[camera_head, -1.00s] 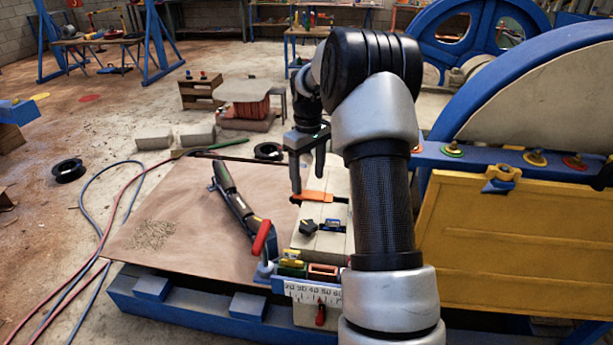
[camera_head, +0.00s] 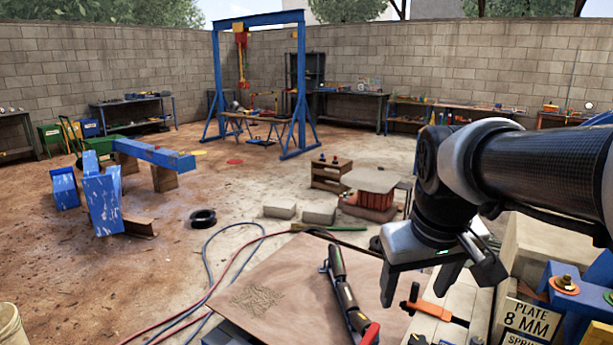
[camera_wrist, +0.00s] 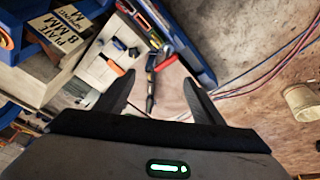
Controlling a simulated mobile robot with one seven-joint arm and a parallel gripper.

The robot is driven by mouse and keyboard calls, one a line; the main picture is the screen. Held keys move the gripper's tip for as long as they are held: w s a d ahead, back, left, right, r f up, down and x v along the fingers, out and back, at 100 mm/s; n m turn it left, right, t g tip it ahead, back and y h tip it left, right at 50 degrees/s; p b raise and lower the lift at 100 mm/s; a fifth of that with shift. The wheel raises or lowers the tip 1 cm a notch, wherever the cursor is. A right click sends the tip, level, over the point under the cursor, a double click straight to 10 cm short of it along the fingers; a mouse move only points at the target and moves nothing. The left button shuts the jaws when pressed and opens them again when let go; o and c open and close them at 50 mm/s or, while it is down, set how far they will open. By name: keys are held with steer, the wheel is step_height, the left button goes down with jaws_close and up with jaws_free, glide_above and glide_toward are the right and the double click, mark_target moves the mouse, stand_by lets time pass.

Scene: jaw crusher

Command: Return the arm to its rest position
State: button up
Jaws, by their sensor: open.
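My gripper (camera_head: 428,284) hangs from my raised arm at the right of the head view, fingers apart and pointing down. It is above the right part of the brown sheet-covered bench (camera_head: 285,270), near an orange clamp (camera_head: 428,308). In the wrist view my gripper (camera_wrist: 157,98) shows two spread fingers with nothing between them. A black tool (camera_head: 345,292) with a red end lies on the sheet; it also shows beyond the fingers in the wrist view (camera_wrist: 150,90).
A sign reading "PLATE 8 MM" (camera_head: 530,320) stands at the lower right beside blue machine parts. Hoses (camera_head: 225,265) run across the floor on the left. Two grey blocks (camera_head: 318,214) and a wooden stand (camera_head: 330,174) lie beyond the bench. The floor around them is largely open.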

steer(key=s+a+f+m+t, duration=0.1)
steer(key=s+a+f+t, duration=0.15)
steer(key=s, duration=0.75)
step_height(320, 180, up, 16)
steer(key=p, duration=1.5)
steer(key=shift+w+a+g+y, duration=0.15)
steer(key=shift+a+g+y, duration=0.05)
steer(key=shift+g+y, duration=0.25)
